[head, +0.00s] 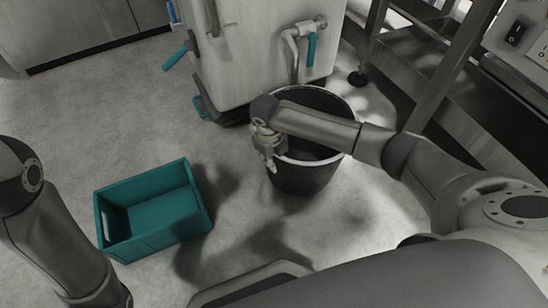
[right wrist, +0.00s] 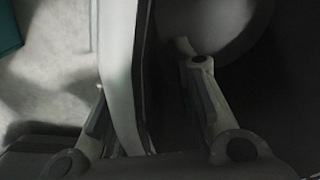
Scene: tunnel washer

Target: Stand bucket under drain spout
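A dark bucket (head: 303,180) stands upright on the floor in front of the washer. The drain spout (head: 293,62), a bent pipe with a teal lever, comes down from the washer at the bucket's back rim. I cannot tell whether its end is over the opening. My right gripper (head: 268,160) is at the bucket's left rim, its arm lying across the opening. In the right wrist view its spread fingers (right wrist: 148,85) straddle the bucket wall (right wrist: 118,70), one outside and one inside, with a gap on the inner side. My left gripper is out of view.
A teal crate (head: 152,245) stands on the floor left of the bucket. The washer cabinet (head: 245,60) is right behind the bucket. A metal frame with legs (head: 452,75) stands at the right. Floor between crate and washer is clear.

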